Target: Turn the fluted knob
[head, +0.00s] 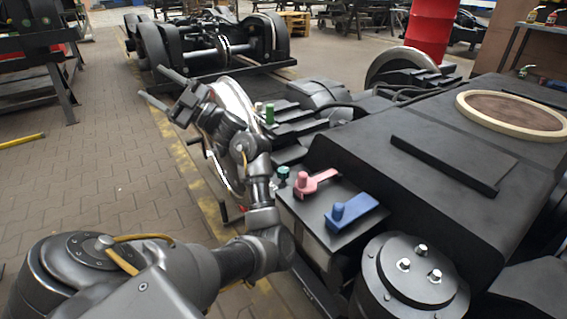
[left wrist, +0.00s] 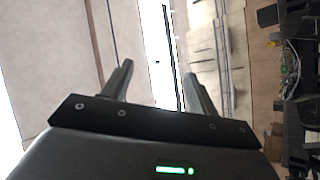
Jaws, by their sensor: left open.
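A small teal knob (head: 283,172), which looks like the fluted knob, stands on the near left edge of the dark bogie frame in the head view. Its flutes are too small to make out. A pink lever (head: 314,184) and a blue lever (head: 352,211) sit beside it to the right. My left gripper (head: 152,84) is open and empty, raised up and left of the knob and well apart from it, with its fingers pointing left. In the left wrist view both fingers (left wrist: 155,85) are spread with nothing between them. My right gripper is out of view.
A green cylinder (head: 269,113) stands on the bogie behind the knob. A round black cover with several bolts (head: 415,275) is at the near right. A red drum (head: 431,28) and another bogie (head: 215,42) stand farther back. The paved floor (head: 90,165) at left is mostly clear.

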